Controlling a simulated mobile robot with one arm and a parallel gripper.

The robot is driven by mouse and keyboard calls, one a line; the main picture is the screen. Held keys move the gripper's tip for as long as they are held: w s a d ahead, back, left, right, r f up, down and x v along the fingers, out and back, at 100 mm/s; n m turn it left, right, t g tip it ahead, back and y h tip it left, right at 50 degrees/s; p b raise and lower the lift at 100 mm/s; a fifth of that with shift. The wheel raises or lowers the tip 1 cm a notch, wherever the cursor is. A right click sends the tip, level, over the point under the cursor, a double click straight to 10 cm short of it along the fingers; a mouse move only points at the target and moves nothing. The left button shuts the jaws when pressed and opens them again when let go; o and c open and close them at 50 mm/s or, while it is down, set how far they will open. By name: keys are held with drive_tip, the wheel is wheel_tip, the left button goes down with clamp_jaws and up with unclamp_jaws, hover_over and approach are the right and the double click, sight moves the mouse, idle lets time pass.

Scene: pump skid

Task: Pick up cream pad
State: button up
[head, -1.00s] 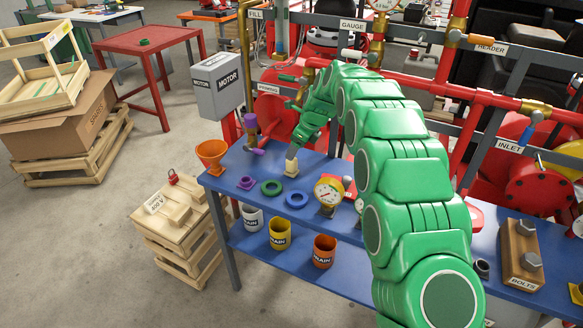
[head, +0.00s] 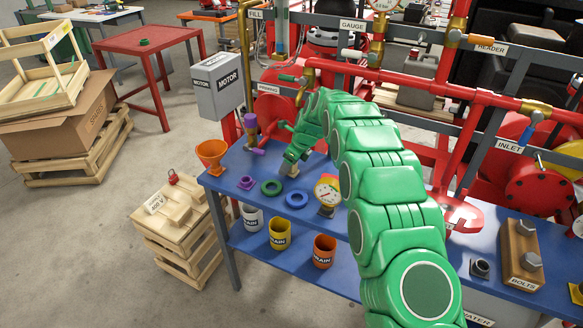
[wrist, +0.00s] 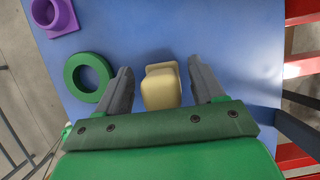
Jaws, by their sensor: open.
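The cream pad (wrist: 161,87) is a small pale block on the blue table, seen in the wrist view between my two fingers. My gripper (wrist: 161,80) is open, with a grey finger on each side of the pad and a gap showing on both sides. In the head view my gripper (head: 290,165) is low over the table, and the pad is mostly hidden there by my green arm.
A dial gauge (head: 327,193) stands to the right. An orange funnel (head: 211,153) is at the table's left edge.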

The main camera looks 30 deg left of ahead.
drive_tip(key=c, duration=1.1)
drive_tip(key=shift+o, duration=0.2)
drive_tip(key=shift+r, duration=0.1)
drive_tip(key=shift+w+r, duration=0.1)
drive_tip(key=shift+r, duration=1.4)
drive_tip(key=shift+s+d+r, duration=0.2)
drive_tip(key=shift+s+r, duration=0.1)
drive_tip(key=shift+r, duration=0.15)
drive_tip(key=s+d+r, duration=0.8)
drive_tip(key=s+r, duration=0.1)
drive_tip(key=s, duration=0.1)
drive_tip(key=shift+s, duration=0.35)
